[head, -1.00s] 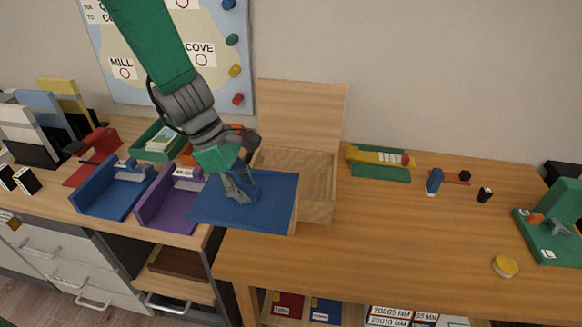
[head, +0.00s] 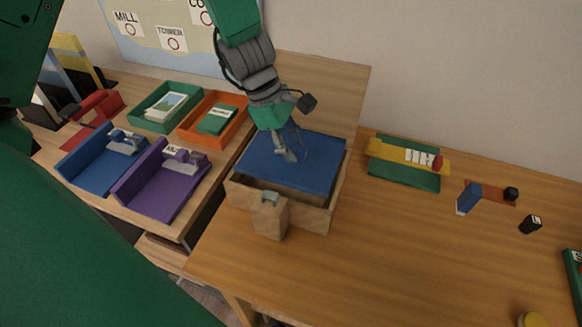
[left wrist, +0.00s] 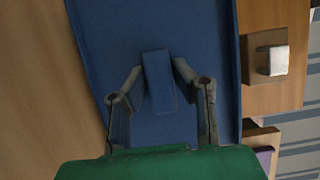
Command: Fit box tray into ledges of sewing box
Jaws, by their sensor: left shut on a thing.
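The box tray is a flat blue panel (head: 320,160) with a raised blue grip block (left wrist: 158,85) in its middle. My left gripper (head: 287,155) is shut on that block, with a finger on either side of it in the left wrist view (left wrist: 160,70). The sewing box (head: 312,214) is light wood, with its lid (head: 330,85) standing open behind. The tray is over the box opening, slightly askew to the rim, with gaps along the front and right. I cannot tell whether it touches the ledges, which are hidden. My right gripper is not in view.
A wooden block with a pale top piece (head: 270,218) stands at the box's front. Purple (head: 165,190) and blue (head: 100,160) holders and orange (head: 212,120) and green (head: 165,108) trays lie left. A yellow strip on a green mat (head: 405,170) lies right.

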